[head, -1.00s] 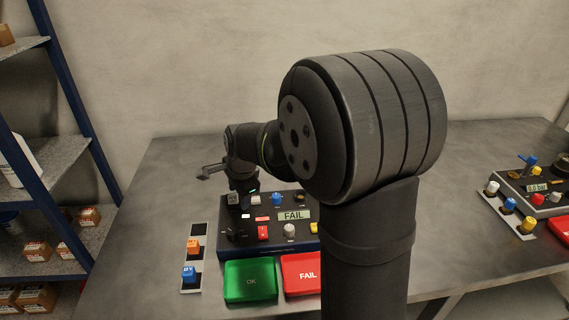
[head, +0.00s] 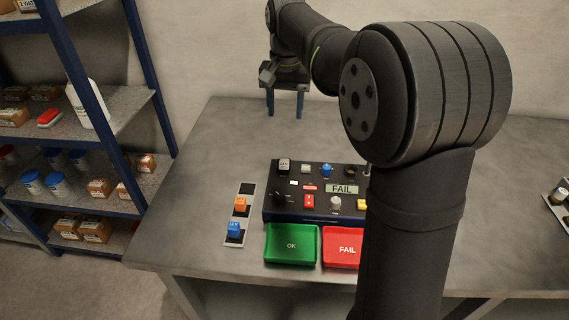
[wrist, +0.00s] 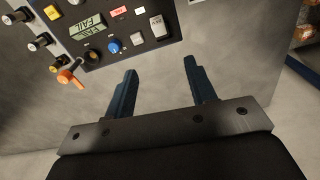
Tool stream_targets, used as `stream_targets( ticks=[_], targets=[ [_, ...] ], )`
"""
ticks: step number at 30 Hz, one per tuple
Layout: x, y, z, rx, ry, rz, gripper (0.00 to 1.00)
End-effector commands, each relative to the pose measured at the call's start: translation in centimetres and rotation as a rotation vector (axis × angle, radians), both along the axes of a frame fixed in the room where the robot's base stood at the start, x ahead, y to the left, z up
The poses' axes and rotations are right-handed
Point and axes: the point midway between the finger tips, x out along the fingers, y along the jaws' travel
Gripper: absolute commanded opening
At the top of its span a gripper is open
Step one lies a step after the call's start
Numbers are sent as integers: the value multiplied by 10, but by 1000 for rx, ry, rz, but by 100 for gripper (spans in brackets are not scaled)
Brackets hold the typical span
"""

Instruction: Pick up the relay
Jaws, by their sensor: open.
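A small light grey block with a dark-marked top, which may be the relay, sits in the top left corner of the dark panel (head: 284,166). It also shows in the wrist view (wrist: 158,27). My gripper (head: 285,105) is open and empty, fingers pointing down, above the back of the table and apart from the panel. Its fingers also show in the wrist view (wrist: 161,70).
A green OK tray (head: 291,258) and a red FAIL tray (head: 343,259) lie in front of the panel, whose display reads FAIL. Blue-framed shelves (head: 140,60) stand at the left. Bare table (head: 215,150) lies left of and behind the panel. My arm hides the panel's right end.

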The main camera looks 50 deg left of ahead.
Motion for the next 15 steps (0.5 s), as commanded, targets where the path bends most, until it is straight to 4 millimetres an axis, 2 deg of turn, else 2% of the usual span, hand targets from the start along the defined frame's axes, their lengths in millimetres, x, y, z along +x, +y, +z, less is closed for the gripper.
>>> stream_targets(
  ticks=[2, 5, 8, 15],
  targets=[
    [-1, -1, 7, -14, 3, 45, 51],
    [-1, -1, 4, -23, 4, 69, 51],
    [-2, -2, -12, -25, 6, 70, 51],
    [-2, -2, -66, -25, 6, 68, 51]
  ],
)
